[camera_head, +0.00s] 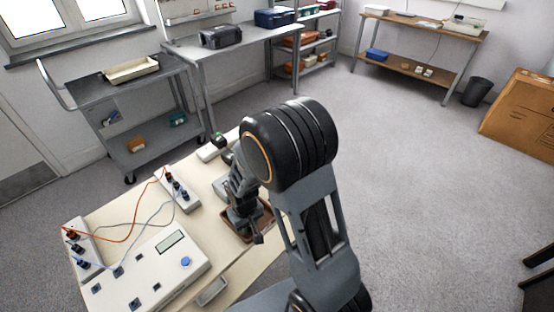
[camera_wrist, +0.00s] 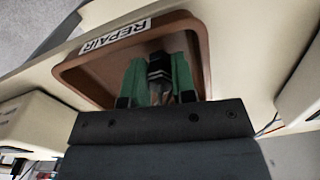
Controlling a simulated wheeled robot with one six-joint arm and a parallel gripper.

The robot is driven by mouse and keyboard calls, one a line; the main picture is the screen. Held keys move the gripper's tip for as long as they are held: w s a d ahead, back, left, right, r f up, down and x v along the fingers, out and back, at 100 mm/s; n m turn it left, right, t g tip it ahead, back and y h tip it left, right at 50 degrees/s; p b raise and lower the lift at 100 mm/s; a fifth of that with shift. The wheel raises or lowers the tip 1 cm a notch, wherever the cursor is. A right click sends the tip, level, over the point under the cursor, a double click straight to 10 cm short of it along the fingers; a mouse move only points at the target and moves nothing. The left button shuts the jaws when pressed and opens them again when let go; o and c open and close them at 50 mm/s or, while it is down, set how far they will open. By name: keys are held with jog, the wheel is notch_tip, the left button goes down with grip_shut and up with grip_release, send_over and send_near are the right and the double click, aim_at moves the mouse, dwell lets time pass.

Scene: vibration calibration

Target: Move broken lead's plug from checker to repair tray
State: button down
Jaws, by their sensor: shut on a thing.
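The brown repair tray (camera_wrist: 202,42), labelled REPAIR, fills the upper middle of the wrist view. It also shows in the head view (camera_head: 267,211), partly hidden behind my arm. My gripper (camera_wrist: 159,62) has green fingers reaching over the tray. They are shut on a dark plug with pale bands (camera_wrist: 159,68). I cannot tell whether the plug touches the tray floor. In the head view my gripper (camera_head: 244,222) points down at the tray. The checker (camera_head: 150,270) is the pale box with a display and a blue button at the table's front left.
Two pale socket blocks (camera_head: 178,187) (camera_head: 82,248) stand on the table with dark plugs in them. Orange and grey leads (camera_head: 125,240) run between them and near the checker. A grey trolley (camera_head: 125,85) and workbenches stand behind.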

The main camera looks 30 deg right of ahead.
jog(key=shift+f+b, duration=0.3)
jog(key=shift+f, duration=0.05)
jog(key=c, duration=0.9)
grip_release()
jog(key=shift+o, duration=0.2)
jog(key=shift+r, duration=0.15)
jog(key=shift+r+p, duration=2.1)
jog(key=shift+r, duration=0.3)
notch_tip(320, 180, up, 14)
jog(key=s+d+r+m+t, duration=0.2)
jog(key=s+d+r+t, duration=0.1)
jog(key=s+r, duration=0.4)
jog(key=shift+s+d+r+t+p, duration=0.3)
jog(key=shift+s+d+p, duration=0.15)
jog(key=shift+d, duration=0.3)
